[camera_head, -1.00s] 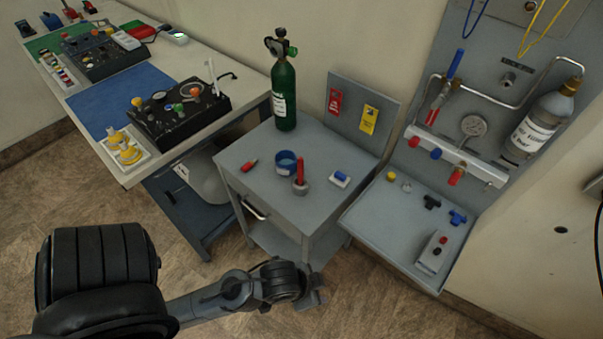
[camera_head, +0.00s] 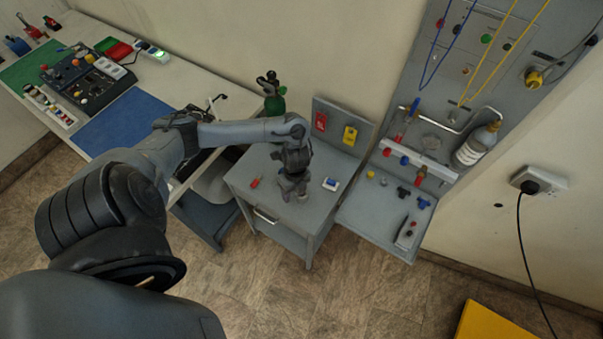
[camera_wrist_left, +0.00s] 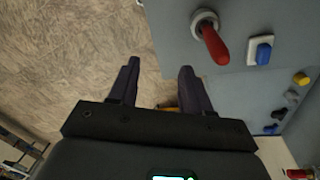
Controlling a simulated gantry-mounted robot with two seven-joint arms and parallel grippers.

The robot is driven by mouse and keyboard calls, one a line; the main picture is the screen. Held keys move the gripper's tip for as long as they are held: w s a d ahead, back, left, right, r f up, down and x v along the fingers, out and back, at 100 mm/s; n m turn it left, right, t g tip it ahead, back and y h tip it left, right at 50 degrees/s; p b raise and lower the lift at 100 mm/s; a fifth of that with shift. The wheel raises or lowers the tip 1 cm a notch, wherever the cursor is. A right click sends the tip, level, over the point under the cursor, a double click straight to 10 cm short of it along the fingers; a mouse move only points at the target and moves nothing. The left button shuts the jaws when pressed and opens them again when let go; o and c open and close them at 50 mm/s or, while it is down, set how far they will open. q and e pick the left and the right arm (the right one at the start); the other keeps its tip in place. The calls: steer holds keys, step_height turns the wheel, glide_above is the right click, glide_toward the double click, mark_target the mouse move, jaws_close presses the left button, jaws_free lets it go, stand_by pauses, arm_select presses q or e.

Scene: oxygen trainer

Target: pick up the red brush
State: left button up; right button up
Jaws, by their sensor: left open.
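In the left wrist view a red brush (camera_wrist_left: 214,44) stands tilted in a round grey holder (camera_wrist_left: 203,18) on the grey cabinet top. My left gripper (camera_wrist_left: 158,70) is open and empty, its fingers pointing to the left of the brush and apart from it. My right gripper is not in view.
A small red object (camera_head: 255,182) and a blue-and-white block (camera_head: 330,184) lie on the cabinet. A green cylinder (camera_head: 274,103) stands behind. A panel with a shelf (camera_head: 372,208) is at the right. My forearm covers part of the left bench.

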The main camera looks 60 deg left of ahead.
arm_select(q)
steer(key=shift+t+y, duration=0.3)
steer(key=shift+t, duration=0.2)
steer(key=w+a+r, duration=0.1)
steer(key=r, duration=0.1)
steer(key=w+a+r+p, duration=0.1)
steer(key=w+r, duration=0.1)
steer(key=r, duration=0.1)
steer(key=w+a+r+p, duration=0.1)
steer(key=w+r, duration=0.1)
steer(key=r, duration=0.1)
steer(key=shift+a, duration=0.1)
steer(key=shift+w, duration=0.15)
step_height(320, 180, down, 4)
steer(key=shift+f+b, duration=0.1)
steer(key=shift+b, duration=0.3)
steer(key=shift+a+f, duration=0.15)
steer(key=shift+f, duration=1.35)
steer(key=shift+a+f, duration=0.15)
steer(key=shift+f, duration=1.3)
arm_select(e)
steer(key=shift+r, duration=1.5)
arm_select(q)
jaws_close()
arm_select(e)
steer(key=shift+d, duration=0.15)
